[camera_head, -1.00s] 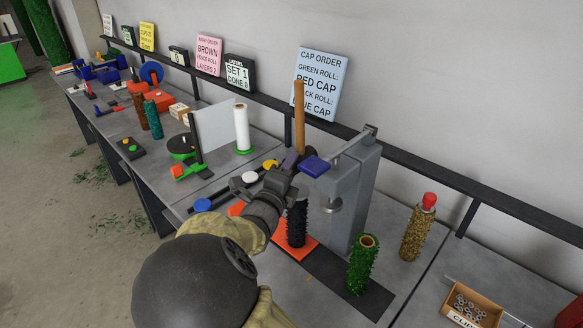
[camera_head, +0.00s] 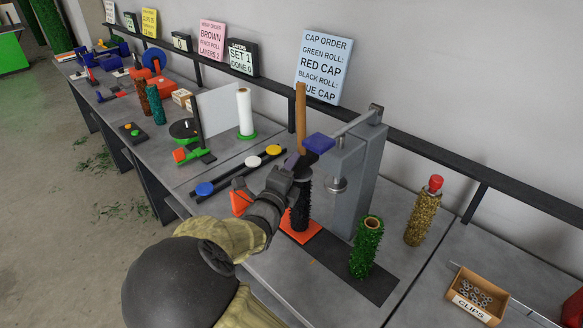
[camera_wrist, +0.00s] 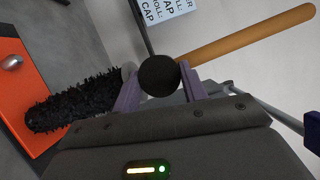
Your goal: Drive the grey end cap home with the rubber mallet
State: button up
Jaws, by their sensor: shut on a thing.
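My gripper (camera_head: 293,163) is shut on the rubber mallet, its purple fingers on either side of the round black head (camera_wrist: 159,75). The mallet's wooden handle (camera_head: 300,118) stands up in the head view and runs to the upper right in the wrist view (camera_wrist: 245,35). The black bristly roll (camera_head: 300,207) stands upright on an orange plate (camera_head: 305,236), just below my gripper. In the wrist view, a grey piece (camera_wrist: 129,70) shows at the roll's upper end, perhaps the grey end cap. Fingers and mallet partly hide it, so its seating cannot be told.
A grey press (camera_head: 362,185) with a blue-ended lever (camera_head: 318,143) stands close right of my gripper. A green roll (camera_head: 366,250) and a gold roll with red cap (camera_head: 422,215) stand to the right. A rail with blue, white and yellow caps (camera_head: 205,189) lies left.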

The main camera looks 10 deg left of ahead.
jog(key=shift+f+b, duration=0.2)
jog(key=shift+b, duration=0.1)
dwell(0.8)
jog(key=shift+r, duration=0.1)
notch_tip(320, 180, up, 7)
jog(key=p, duration=0.3)
dwell(0.9)
dwell(0.4)
